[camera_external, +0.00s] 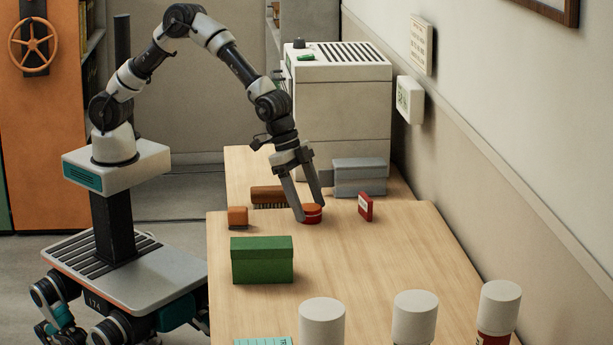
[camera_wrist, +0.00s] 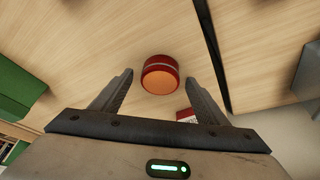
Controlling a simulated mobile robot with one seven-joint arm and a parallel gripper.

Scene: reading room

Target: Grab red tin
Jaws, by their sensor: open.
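The red tin (camera_external: 313,214) is a small round tin with an orange-red top, standing on the wooden table. In the wrist view the tin (camera_wrist: 160,76) shows beyond the fingertips, between their lines. My gripper (camera_external: 309,209) points down at the tin with its fingers apart, one on each side of it in the external view. The wrist view shows my gripper (camera_wrist: 158,78) open with nothing held. I cannot tell whether a finger touches the tin.
A small red box (camera_external: 365,207) stands right of the tin. A brush (camera_external: 268,196), an orange block (camera_external: 238,217) and a green box (camera_external: 262,262) are to the left. A grey box (camera_external: 358,177) is behind. White-capped containers (camera_external: 415,304) stand in front. The table's right side is clear.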

